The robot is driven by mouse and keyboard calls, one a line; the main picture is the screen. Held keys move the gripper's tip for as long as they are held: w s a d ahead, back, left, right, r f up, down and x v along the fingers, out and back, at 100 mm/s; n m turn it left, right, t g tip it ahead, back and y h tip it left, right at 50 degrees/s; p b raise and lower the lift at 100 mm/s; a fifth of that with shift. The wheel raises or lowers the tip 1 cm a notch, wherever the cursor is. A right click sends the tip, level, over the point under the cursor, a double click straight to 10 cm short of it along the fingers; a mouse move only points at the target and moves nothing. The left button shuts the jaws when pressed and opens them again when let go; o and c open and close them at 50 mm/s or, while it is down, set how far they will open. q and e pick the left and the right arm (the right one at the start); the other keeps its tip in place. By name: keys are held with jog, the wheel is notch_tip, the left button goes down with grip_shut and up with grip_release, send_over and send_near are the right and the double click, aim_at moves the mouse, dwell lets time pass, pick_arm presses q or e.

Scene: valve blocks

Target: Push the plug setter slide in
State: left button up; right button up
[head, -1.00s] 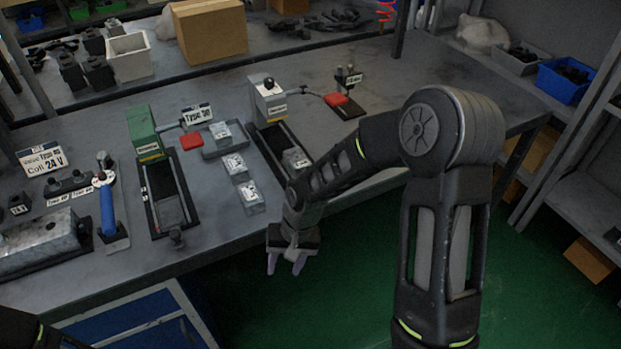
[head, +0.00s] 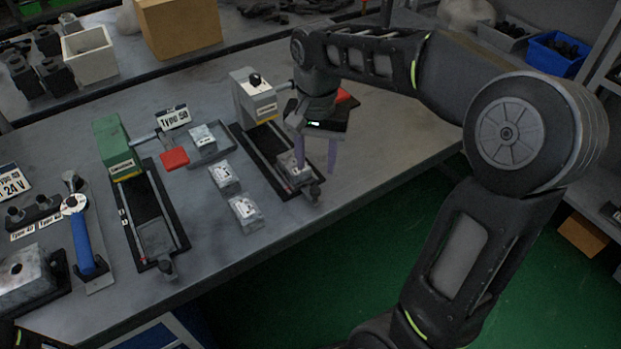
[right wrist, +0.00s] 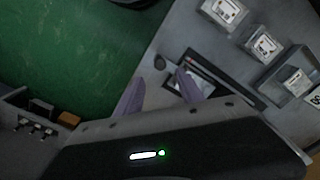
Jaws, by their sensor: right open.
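A grey-white bench press (head: 253,95) stands at the back of a dark rail base. Its slide is out at the front end, with a metal valve block (head: 291,168) on it and a dark knob (head: 315,192) at the front. A similar green press (head: 113,140) stands to the left, with its slide (head: 156,238) also at the front end. I cannot read which label names the plug setter. My right gripper (head: 316,155) is open and empty, fingers pointing down, above the grey press's slide. The right wrist view shows the knob (right wrist: 160,62) just beyond the fingers (right wrist: 158,85).
Valve blocks (head: 224,177) (head: 245,213) stand between the presses. A blue-handled tool (head: 82,243) lies at left.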

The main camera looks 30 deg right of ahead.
aim_at(315, 189)
jog(key=shift+f, duration=3.95)
jog(key=shift+c, duration=0.5)
grip_shut()
